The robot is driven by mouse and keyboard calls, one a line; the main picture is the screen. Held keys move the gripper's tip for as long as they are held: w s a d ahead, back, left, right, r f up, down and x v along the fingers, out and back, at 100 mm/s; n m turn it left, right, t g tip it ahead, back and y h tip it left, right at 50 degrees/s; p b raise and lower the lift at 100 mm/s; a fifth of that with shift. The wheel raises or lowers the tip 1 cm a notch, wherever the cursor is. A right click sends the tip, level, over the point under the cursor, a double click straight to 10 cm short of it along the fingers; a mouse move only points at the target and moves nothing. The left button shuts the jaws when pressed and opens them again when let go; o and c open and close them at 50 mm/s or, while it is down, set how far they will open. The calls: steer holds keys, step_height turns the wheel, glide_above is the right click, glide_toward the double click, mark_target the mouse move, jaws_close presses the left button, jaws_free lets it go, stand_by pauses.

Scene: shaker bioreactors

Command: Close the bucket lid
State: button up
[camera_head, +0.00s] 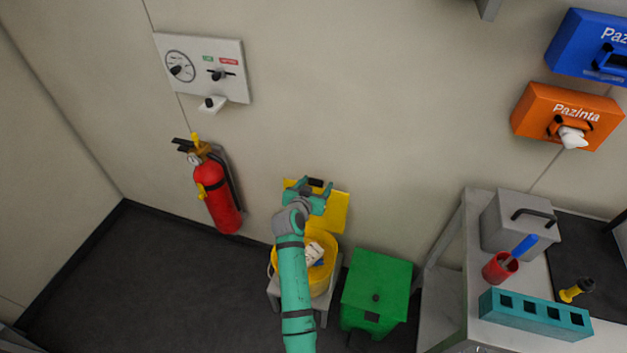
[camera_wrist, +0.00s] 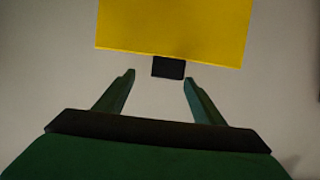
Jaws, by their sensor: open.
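The yellow bucket (camera_head: 328,271) sits on a small grey stand by the back wall, with white items inside it. Its yellow lid (camera_head: 336,214) stands raised against the wall behind the bucket, so the bucket is open. The lid fills the top of the wrist view (camera_wrist: 174,26), with a black tab (camera_wrist: 168,67) at its edge. My gripper (camera_head: 318,188) is open and empty in front of the lid's upper edge. In the wrist view the black tab lies between and just beyond my two fingertips (camera_wrist: 158,78). My arm hides part of the bucket and lid.
A green lidded bin (camera_head: 376,282) stands right of the bucket. A red fire extinguisher (camera_head: 219,194) hangs on the wall to the left. A bench (camera_head: 446,270) with a grey box (camera_head: 518,224) and a teal rack (camera_head: 535,315) is at right. Floor at left is clear.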

mark_target(315, 180)
steer(key=shift+w+f, duration=0.25)
steer(key=shift+w, duration=0.35)
steer(key=shift+w+f, duration=0.2)
steer(key=shift+w, duration=0.35)
steer(key=shift+w+a+f, duration=0.1)
steer(key=shift+w+f, duration=0.2)
steer(key=shift+w, duration=0.4)
